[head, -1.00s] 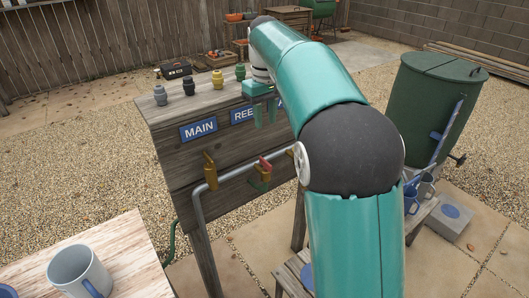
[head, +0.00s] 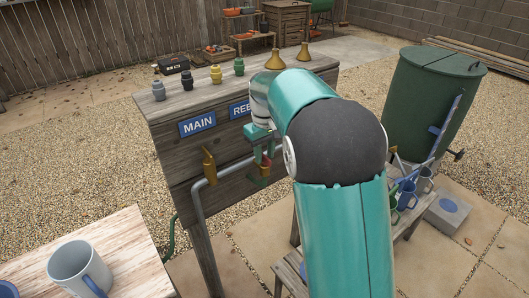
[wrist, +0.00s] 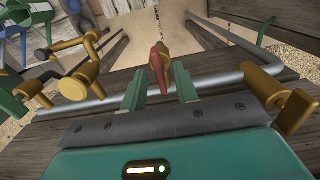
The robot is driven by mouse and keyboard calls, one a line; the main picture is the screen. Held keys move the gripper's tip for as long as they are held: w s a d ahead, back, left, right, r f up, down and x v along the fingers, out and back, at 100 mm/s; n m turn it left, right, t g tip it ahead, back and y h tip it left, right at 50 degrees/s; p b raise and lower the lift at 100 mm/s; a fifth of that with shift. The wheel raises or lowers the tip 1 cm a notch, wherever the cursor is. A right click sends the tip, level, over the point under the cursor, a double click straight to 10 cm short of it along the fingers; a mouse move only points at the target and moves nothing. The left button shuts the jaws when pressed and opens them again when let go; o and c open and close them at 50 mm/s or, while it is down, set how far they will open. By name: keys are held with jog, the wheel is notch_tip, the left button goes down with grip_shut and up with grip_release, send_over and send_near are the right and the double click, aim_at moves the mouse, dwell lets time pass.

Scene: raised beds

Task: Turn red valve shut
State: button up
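The red valve's handle (wrist: 158,64) shows in the wrist view, on a brass body at the grey pipe (wrist: 215,80). My open gripper (wrist: 160,90) has one green finger on each side of the line to the handle. The handle lies between or just beyond the fingertips; I cannot tell if they touch it. In the head view my gripper (head: 263,150) is at the wooden panel, with a bit of the red handle (head: 265,168) showing at the fingers. My arm hides the panel's right part.
A brass valve (head: 209,165) sits left on the pipe under the MAIN sign (head: 197,123). Other brass valves (wrist: 75,85) stand along the pipe in the wrist view. Fittings (head: 187,83) line the panel top. A grey mug (head: 78,265) stands on the front-left table. A green barrel (head: 425,105) is right.

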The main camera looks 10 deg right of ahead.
jog(key=shift+c, duration=0.2)
grip_shut()
jog(key=shift+m, duration=0.5)
jog(key=m, duration=0.3)
jog(key=shift+m, duration=0.3)
jog(key=m, duration=0.4)
jog(key=shift+m, duration=0.3)
jog(key=m, duration=0.8)
jog(key=shift+m, duration=0.4)
jog(key=shift+d, duration=0.1)
